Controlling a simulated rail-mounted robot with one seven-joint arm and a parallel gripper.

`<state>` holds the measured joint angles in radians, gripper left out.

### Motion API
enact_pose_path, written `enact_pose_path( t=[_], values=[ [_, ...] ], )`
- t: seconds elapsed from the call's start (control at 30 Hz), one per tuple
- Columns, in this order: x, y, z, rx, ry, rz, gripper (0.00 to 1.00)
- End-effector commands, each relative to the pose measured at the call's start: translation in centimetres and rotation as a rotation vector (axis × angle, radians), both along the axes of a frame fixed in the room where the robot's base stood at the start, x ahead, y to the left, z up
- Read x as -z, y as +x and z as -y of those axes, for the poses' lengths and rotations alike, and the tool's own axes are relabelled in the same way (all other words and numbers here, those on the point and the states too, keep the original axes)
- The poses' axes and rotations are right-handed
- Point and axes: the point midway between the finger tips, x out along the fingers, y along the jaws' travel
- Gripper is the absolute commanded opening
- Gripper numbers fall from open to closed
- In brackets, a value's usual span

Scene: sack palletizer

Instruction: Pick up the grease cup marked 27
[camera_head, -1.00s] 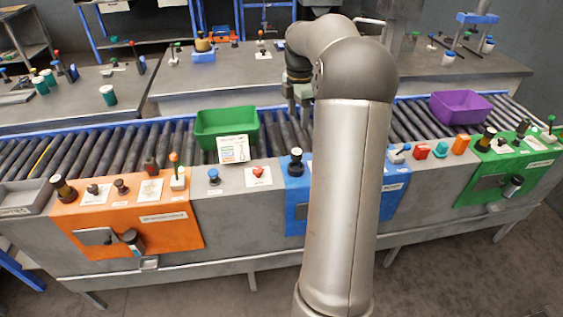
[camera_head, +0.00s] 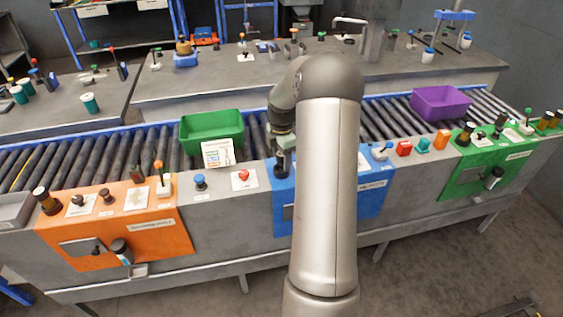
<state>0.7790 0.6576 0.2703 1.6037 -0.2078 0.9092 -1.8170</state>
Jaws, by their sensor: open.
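No number 27 can be read at this size, so I cannot tell which part is the grease cup marked 27. Candidates are small dark fittings: a black and tan one (camera_head: 47,201) and a brown one (camera_head: 107,198) on the orange panel, and a dark one (camera_head: 465,133) on the green panel. A dark cylinder (camera_head: 121,251) is at the orange panel's front and another (camera_head: 494,178) at the green panel's front. My gripper (camera_head: 284,168) is open, pointing down over the blue panel's left part. It hides what lies behind it, and my arm hides the panel's middle.
A green bin (camera_head: 212,126) and a purple bin (camera_head: 441,96) sit on the roller conveyor (camera_head: 80,156). A white card (camera_head: 217,153) stands before the green bin. A blue knob (camera_head: 200,182) and a red heart-shaped knob (camera_head: 244,175) are left of my gripper.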

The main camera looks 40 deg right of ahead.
Motion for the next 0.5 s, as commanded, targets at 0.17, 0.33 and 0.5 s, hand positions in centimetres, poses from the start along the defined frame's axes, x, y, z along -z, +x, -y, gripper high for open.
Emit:
enact_pose_path(
  t=[0.17, 0.33, 0.5],
  values=[
    [0.84, -0.02, 0.01, 0.0, -0.001, 0.0, 0.59],
    [0.83, -0.02, 0.02, 0.0, -0.001, 0.0, 0.53],
    [0.82, -0.02, 0.02, 0.0, -0.001, 0.0, 0.1]
  ],
)
